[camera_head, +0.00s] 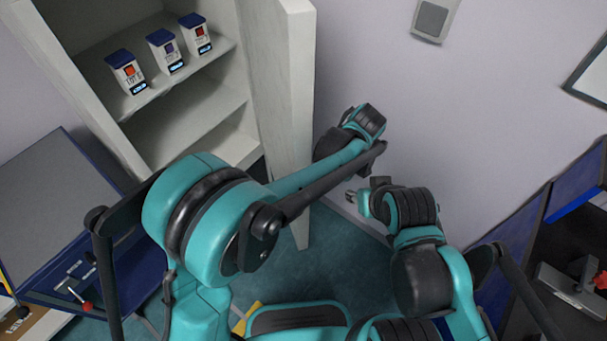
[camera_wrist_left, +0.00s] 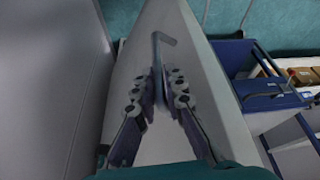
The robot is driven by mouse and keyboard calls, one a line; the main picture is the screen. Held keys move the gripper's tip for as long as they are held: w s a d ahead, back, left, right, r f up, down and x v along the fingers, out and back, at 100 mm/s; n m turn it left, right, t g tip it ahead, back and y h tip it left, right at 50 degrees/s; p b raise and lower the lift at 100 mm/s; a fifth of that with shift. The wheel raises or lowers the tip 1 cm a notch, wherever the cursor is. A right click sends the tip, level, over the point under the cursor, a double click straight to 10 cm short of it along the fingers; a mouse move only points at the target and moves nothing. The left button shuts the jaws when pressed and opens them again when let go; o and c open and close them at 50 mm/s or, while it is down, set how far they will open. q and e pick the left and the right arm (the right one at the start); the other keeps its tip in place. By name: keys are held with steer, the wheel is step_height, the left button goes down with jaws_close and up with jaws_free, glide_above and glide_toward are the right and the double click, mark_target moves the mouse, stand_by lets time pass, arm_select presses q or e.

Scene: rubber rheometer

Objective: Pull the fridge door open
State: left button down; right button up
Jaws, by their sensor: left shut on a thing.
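The fridge (camera_head: 130,30) stands at the upper left in the head view, with its pale door (camera_head: 288,80) swung well open and the shelves exposed. In the left wrist view the door (camera_wrist_left: 205,110) fills the middle, with a thin bent grey handle (camera_wrist_left: 158,42) on it. My left gripper (camera_wrist_left: 160,75) is shut on this handle. In the head view my left arm reaches across to the door's right side, and its fingers are hidden. My right gripper (camera_head: 353,196) is right of the door and apart from it; its finger opening is unclear.
Three white tubs with blue lids (camera_head: 166,50) stand on the fridge's upper shelf. A blue cabinet (camera_head: 60,220) with a grey top is at the left. A pale wall (camera_head: 480,110) is behind my arms. Blue equipment stands at the lower right. Green floor shows below the door.

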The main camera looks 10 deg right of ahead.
arm_select(q)
steer(key=w+d, duration=0.3)
steer(key=d, duration=0.5)
arm_select(e)
steer(key=shift+d+r, duration=0.2)
steer(key=shift+d, duration=0.35)
arm_select(q)
steer(key=shift+w+r, duration=0.1)
steer(key=c, duration=1.6)
jaws_free()
steer(key=shift+a, duration=0.1)
arm_select(e)
steer(key=shift+a, duration=0.1)
arm_select(q)
steer(key=v, duration=1.2)
